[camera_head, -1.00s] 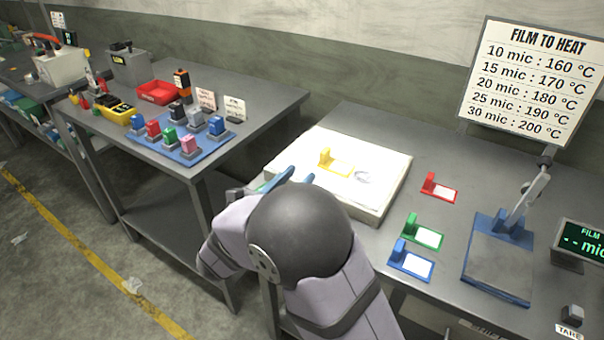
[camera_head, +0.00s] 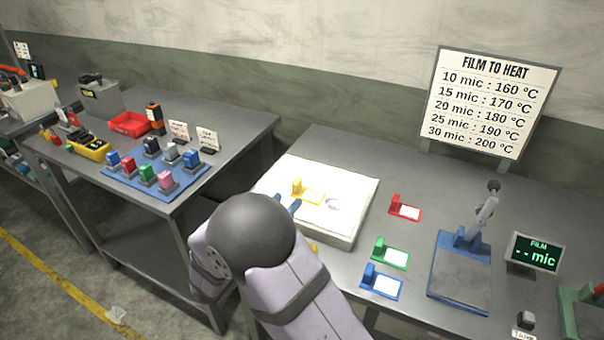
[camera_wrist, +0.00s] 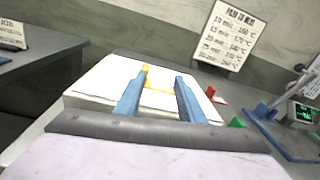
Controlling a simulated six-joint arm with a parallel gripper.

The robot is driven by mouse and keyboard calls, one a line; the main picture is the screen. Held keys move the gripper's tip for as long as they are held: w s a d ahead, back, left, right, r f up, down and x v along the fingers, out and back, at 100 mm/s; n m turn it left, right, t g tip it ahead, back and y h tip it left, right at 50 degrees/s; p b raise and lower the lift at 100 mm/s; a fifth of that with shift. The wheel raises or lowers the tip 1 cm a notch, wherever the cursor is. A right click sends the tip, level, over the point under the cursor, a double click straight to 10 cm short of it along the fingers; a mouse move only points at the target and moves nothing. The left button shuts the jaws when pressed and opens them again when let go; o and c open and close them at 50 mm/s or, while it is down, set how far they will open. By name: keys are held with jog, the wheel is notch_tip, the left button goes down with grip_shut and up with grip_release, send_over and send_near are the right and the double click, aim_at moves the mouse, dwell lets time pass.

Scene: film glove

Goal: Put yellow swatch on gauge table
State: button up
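The yellow swatch (camera_head: 312,197), a yellow frame with an upright tab, lies on a thick white pad (camera_head: 343,222) on the right bench. It also shows in the wrist view (camera_wrist: 145,70), just beyond the left finger and partly hidden by it. In the head view my gripper (camera_head: 285,206) is at the pad's left side, close to the swatch and mostly hidden by my arm. The gauge table, seemingly the blue plate (camera_head: 460,280) with a lever, stands right of the pad, with nothing on it.
Red (camera_head: 405,208), green (camera_head: 391,255) and blue (camera_head: 382,282) swatches lie between pad and plate. A film display (camera_head: 535,253) reads "-- mic". The left bench (camera_head: 235,125) holds colored blocks on a blue mat.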

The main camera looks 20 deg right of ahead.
aim_at(294, 184)
jog(key=d+f+p, duration=0.1)
jog(key=p, duration=0.1)
jog(key=w+f+n+p, duration=0.1)
jog(key=p, duration=0.2)
jog(key=shift+w+d+n, duration=0.2)
jog(key=shift+d+n, duration=0.1)
jog(key=shift+d, duration=0.05)
jog(key=shift+w+a+r+m+t, duration=0.25)
jog(key=shift+w+a+m+t, duration=0.35)
jog(key=shift+w+a+m, duration=0.3)
jog(key=shift+w+d, duration=0.1)
jog(key=shift+r+m, duration=0.1)
jog(key=shift+m, duration=0.3)
jog(key=shift+d, duration=0.1)
jog(key=shift+w+d+p, duration=0.3)
jog(key=shift+w+d, duration=0.15)
jog(key=shift+p+x, duration=1.35)
jog(key=shift+x, duration=0.9)
jog(key=shift+w+d+f, duration=0.3)
jog(key=shift+w+d, duration=0.2)
